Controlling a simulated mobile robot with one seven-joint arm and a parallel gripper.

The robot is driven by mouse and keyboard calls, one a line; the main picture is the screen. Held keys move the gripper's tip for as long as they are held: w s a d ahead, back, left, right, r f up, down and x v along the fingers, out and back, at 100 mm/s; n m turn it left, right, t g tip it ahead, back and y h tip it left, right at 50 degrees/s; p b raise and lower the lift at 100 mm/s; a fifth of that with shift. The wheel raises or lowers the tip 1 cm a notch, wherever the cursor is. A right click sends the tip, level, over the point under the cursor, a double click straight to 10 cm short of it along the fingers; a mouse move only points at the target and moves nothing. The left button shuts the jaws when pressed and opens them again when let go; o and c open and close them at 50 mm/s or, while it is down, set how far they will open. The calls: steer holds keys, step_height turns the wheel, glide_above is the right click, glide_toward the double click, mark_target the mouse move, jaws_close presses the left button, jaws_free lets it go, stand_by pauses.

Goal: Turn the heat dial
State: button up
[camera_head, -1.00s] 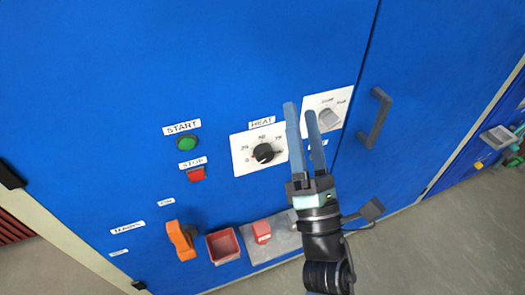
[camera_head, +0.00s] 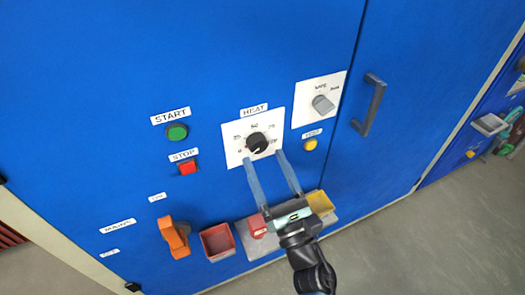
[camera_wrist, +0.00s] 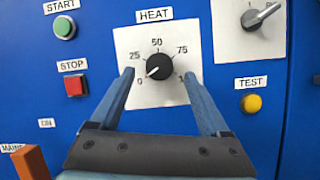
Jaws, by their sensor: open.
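The heat dial (camera_head: 257,143) is a round black knob on a white plate under the HEAT label. In the wrist view my gripper (camera_wrist: 157,73) has one fingertip on each side of the dial, with visible gaps. How far the tips are from the panel is hard to tell.
A green START button (camera_head: 177,132) and red STOP button (camera_head: 188,167) are left of the dial. A grey selector (camera_head: 323,103) and yellow TEST button (camera_head: 310,144) are to the right. An orange mains handle (camera_head: 174,238), a red bin (camera_head: 218,242) and a yellow bin (camera_head: 320,203) sit lower.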

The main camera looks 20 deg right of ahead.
mark_target(257, 144)
steer(key=shift+x, duration=1.3)
jaws_close()
